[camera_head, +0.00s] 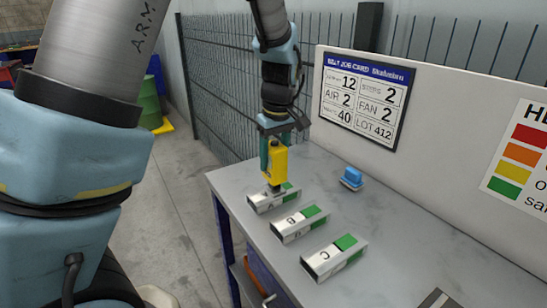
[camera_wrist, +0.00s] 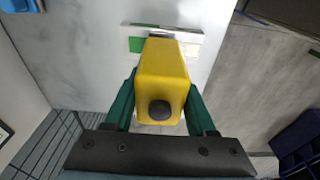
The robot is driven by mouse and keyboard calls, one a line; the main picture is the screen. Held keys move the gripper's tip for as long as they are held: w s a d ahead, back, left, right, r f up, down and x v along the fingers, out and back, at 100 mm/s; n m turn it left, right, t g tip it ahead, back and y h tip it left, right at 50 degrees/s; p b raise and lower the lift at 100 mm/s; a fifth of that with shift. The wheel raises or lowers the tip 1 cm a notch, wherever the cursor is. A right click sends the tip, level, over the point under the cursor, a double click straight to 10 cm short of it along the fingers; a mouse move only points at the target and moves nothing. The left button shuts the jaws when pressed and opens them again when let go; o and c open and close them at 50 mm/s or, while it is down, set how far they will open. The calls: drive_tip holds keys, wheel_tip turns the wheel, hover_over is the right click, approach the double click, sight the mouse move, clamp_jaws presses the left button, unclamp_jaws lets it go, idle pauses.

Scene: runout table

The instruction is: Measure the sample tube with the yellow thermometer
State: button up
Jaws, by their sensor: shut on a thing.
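My gripper (camera_head: 274,160) has its green fingers shut on the yellow thermometer (camera_head: 279,166). The thermometer is upright, with its dark lower end at the top of the farthest pale block (camera_head: 262,204). I cannot tell whether it touches the block. In the wrist view, the thermometer (camera_wrist: 163,75) hides the middle of that block (camera_wrist: 190,45), and my gripper (camera_wrist: 160,105) holds it from both sides. Two similar blocks with green ends stand nearer, one marked B (camera_head: 292,229) and one marked C (camera_head: 325,263). No separate sample tube is clearly seen.
The blocks stand in a row on the grey table (camera_head: 390,250). A small blue object (camera_head: 351,177) lies behind them, near the pale back panel (camera_head: 440,130) with its job card (camera_head: 366,97). A wire fence (camera_head: 215,70) stands behind my arm.

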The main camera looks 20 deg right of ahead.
sight(273, 140)
wheel_tip(273, 140, up, 7)
drive_tip(key=p, duration=0.6)
idle(0.5)
idle(0.3)
